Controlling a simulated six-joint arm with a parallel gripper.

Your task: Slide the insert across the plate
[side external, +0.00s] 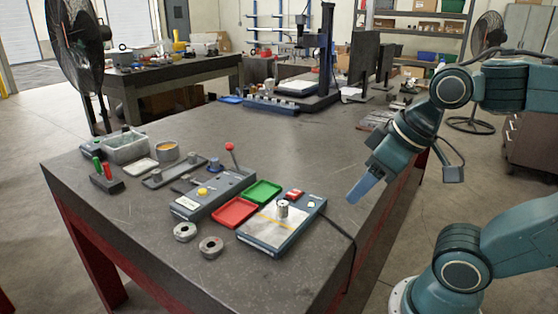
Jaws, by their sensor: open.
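A small metal cylinder (283,208), which looks like the insert, stands upright on a flat instrument with a pale top plate (263,236). A thin yellow line crosses the plate beside the cylinder. My gripper (356,196) is to the right of the plate and above it, apart from the cylinder. Its blue fingers point down and to the left and overlap in this view. They are open, with nothing seen between them.
A red tray (235,212) and a green tray (263,192) lie left of the plate, beside a control box with a red-knobbed lever (231,157). Two metal rings (210,247) lie in front. A cable (345,236) runs off the right edge. The table's middle is clear.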

